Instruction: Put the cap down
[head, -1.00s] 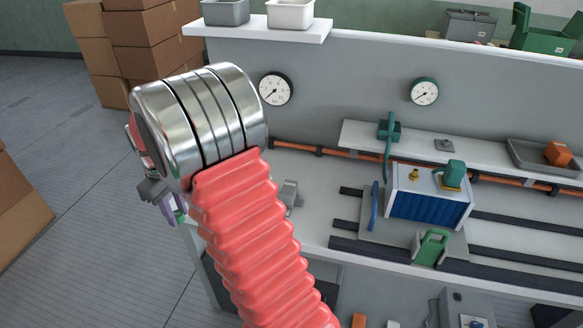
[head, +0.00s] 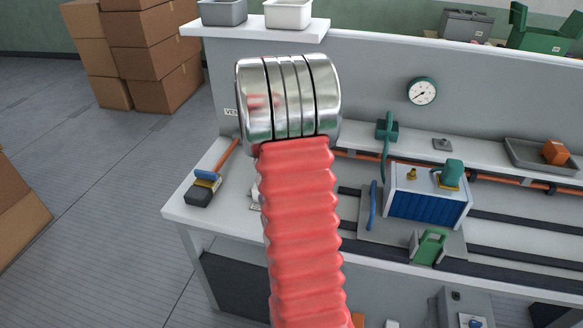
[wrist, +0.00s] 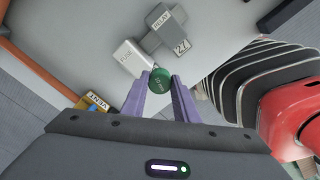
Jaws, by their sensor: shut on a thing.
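The cap (wrist: 161,84) is a small round green piece with lettering on its top, seen in the wrist view. My gripper (wrist: 160,92) has two purple fingers shut on it, one on each side. The cap is over a pale grey surface; its height above it cannot be told. In the head view, my gripper and the cap are hidden behind my red ribbed arm.
In the wrist view, a white block marked FUSE (wrist: 131,58) lies just beyond the cap, near a grey RELAY piece (wrist: 164,32). A blue box (head: 427,197) stands right.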

